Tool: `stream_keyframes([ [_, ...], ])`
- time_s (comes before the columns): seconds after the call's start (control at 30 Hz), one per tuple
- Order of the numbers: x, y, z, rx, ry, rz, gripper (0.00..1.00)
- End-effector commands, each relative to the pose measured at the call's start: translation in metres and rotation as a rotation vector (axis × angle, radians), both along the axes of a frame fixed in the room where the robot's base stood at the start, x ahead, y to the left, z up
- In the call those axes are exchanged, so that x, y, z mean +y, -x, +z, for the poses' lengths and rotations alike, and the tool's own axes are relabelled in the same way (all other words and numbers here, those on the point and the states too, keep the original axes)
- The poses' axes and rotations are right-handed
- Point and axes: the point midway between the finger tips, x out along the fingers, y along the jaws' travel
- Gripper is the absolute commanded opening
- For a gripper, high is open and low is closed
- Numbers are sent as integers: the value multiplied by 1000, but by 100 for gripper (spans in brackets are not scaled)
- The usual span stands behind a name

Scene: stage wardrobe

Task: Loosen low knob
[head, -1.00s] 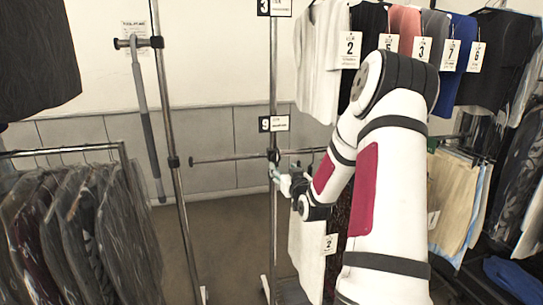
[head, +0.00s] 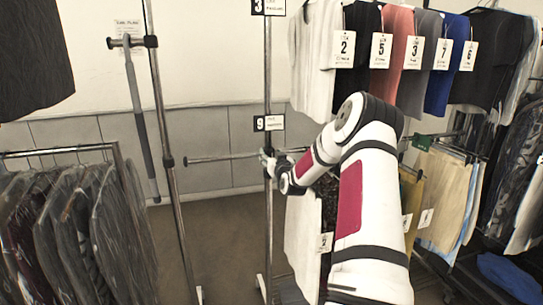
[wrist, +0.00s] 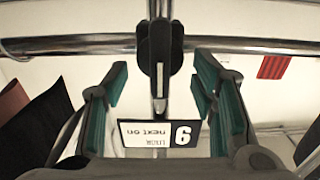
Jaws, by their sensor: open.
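The low knob (wrist: 160,60) is black with a pale stripe down its middle. It sits on the clamp where the lower crossbar (head: 215,159) meets the upright pole (head: 268,70). My gripper (wrist: 159,84) is open, with one teal finger on each side of the knob in the wrist view. Gaps show between both fingers and the knob. How far the fingertips reach along the knob is hard to tell. In the head view my gripper (head: 267,162) is at the clamp and largely hides the knob.
Shirts with number tags (head: 400,50) hang at upper right. A white garment (head: 302,240) hangs below my arm. Another pole (head: 170,160) stands to the left, beside bagged clothes (head: 75,230).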

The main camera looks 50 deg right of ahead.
Motion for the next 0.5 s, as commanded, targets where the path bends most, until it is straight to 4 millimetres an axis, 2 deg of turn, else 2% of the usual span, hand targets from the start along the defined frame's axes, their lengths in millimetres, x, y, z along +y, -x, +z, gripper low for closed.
stream_keyframes([
  [0.4, -4, -6, 0, 0, 0, 0, 52],
  [0.5, -4, -6, 0, 0, 0, 0, 30],
])
